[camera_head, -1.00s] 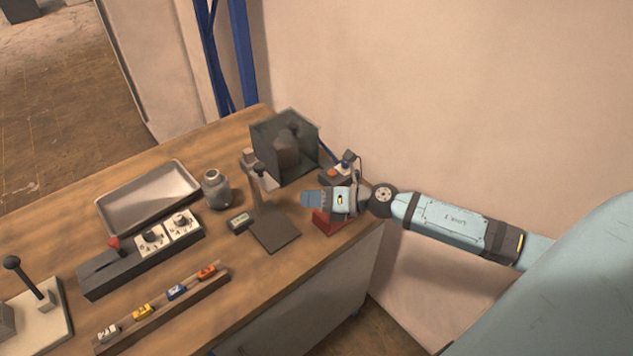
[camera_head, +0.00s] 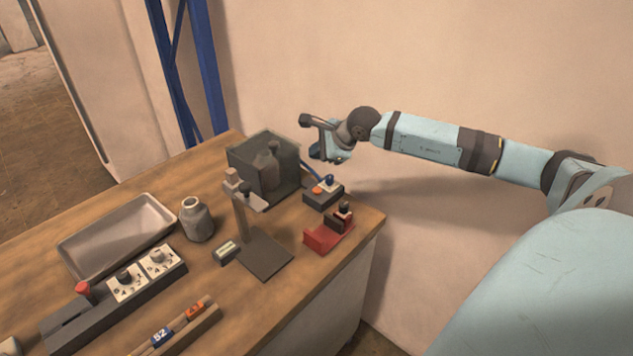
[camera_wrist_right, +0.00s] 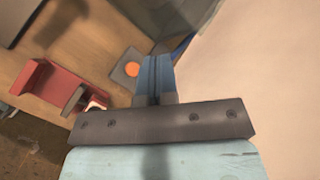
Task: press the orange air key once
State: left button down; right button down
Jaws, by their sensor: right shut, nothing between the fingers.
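The orange air key (camera_head: 316,190) is a small round orange button on a dark control box (camera_head: 321,200) at the back right of the bench. It also shows in the right wrist view (camera_wrist_right: 132,69), just left of the fingers. My right gripper (camera_head: 317,153) is shut and empty. It hangs in the air above and behind the control box, apart from the key. Its blue fingers (camera_wrist_right: 157,72) lie together in the wrist view and cover the right part of the box. My left gripper is not in view.
A stand with a dark base plate (camera_head: 265,255) is nearer. The wall is close behind.

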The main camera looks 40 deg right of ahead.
aim_at(317, 191)
jog(key=shift+f, duration=0.1)
